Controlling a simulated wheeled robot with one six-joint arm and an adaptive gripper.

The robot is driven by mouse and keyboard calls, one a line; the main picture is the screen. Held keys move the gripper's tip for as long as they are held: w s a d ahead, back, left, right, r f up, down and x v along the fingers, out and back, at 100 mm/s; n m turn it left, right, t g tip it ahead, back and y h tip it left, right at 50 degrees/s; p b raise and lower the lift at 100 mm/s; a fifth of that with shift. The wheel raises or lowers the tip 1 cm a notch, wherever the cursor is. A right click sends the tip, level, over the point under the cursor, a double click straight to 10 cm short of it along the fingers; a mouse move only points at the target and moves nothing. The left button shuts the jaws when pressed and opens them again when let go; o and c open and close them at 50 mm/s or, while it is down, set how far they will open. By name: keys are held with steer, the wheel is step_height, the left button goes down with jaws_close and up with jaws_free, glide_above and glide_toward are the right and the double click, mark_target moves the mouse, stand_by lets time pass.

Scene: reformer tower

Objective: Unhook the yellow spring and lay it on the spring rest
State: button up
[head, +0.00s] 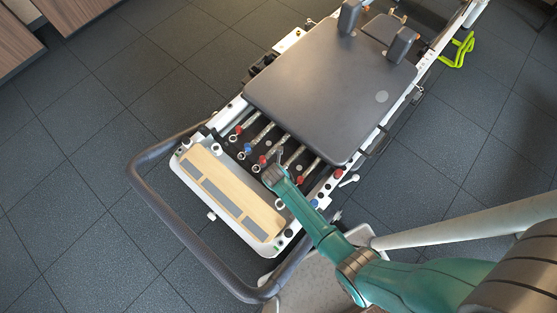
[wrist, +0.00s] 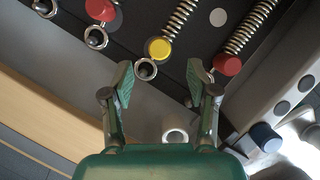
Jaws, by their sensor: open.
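The yellow spring shows in the wrist view, with a yellow collar (wrist: 158,49), a metal end ring (wrist: 146,69) and a coil running up and right. Its ring lies at the edge of the dark bed frame; whether it is on a hook is not clear. My gripper (wrist: 160,78) is open, its two fingers on either side of the ring and apart from it. In the head view my gripper (head: 273,172) covers the yellow collar. I cannot tell which part is the spring rest; a pale wooden board (head: 249,197) with grey strips lies beside the springs.
Red springs (wrist: 228,65) (wrist: 101,9) flank the yellow one closely. The dark padded carriage (head: 330,90) covers the springs' far ends. A dark curved rail (head: 190,240) surrounds the board.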

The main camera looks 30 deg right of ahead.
steer(key=shift+x, duration=3.45)
jaws_close()
